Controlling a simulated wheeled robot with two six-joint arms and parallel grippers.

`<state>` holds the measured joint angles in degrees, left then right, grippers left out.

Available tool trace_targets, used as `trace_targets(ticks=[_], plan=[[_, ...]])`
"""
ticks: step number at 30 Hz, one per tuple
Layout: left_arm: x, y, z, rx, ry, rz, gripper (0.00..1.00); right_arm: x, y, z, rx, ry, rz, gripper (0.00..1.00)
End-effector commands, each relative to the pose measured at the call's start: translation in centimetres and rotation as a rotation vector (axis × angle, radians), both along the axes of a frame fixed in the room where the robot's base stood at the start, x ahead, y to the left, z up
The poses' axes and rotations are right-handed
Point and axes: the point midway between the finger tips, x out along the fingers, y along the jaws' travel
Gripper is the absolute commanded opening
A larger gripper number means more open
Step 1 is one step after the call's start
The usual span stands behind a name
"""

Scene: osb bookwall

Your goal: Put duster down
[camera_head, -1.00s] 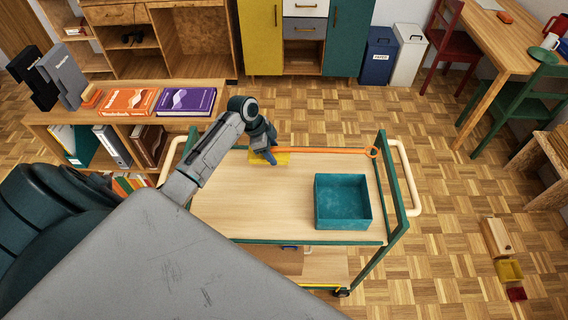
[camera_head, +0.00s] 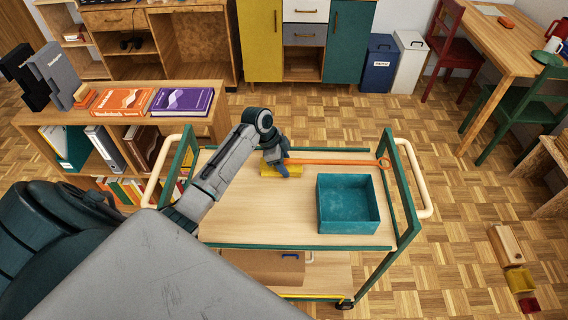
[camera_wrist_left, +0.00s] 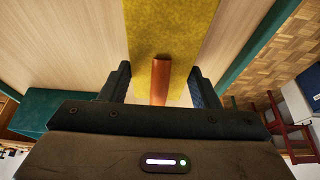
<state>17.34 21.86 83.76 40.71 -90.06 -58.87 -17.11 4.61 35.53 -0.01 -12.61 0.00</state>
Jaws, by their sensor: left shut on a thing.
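The duster has a yellow head (camera_head: 283,171) and a long orange handle (camera_head: 335,162) ending in a ring. It lies along the far side of the cart's wooden top (camera_head: 260,215); whether it touches the top I cannot tell. My left gripper (camera_head: 277,163) is at the head end of the duster, shut on it. In the left wrist view the yellow head (camera_wrist_left: 170,35) extends away and the orange handle (camera_wrist_left: 160,82) runs between the fingers (camera_wrist_left: 160,90). My right gripper is not in view.
A teal open box (camera_head: 347,204) stands on the right part of the cart top. Green end frames (camera_head: 405,190) with cream handles bound the cart. A low bookshelf (camera_head: 190,125) stands behind left. The cart top's left and front are clear.

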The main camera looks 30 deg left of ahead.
Motion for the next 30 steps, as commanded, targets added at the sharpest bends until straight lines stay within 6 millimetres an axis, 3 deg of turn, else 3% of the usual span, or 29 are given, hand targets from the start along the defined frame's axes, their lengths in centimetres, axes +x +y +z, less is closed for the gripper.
trace_targets(ticks=[4, 5, 7, 8, 19, 30], plan=[[0.0, 0.0, -0.2, 0.000, 0.000, 0.000, 0.24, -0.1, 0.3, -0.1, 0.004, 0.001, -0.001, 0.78], [0.0, 0.0, -0.2, 0.000, 0.000, 0.000, 0.62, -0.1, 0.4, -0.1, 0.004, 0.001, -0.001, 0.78], [0.0, 0.0, -0.2, 0.000, 0.000, 0.000, 0.76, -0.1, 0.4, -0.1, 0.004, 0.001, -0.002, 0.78], [0.0, 0.0, -0.2, 0.000, 0.000, 0.000, 0.78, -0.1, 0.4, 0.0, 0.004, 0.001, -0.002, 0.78], [-0.1, 0.1, 0.5, 0.000, 0.000, 0.000, 0.78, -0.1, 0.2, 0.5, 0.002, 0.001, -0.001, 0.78], [-1.0, 1.7, 5.4, 0.001, 0.000, 0.000, 0.78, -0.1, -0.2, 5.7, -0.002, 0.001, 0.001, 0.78]])
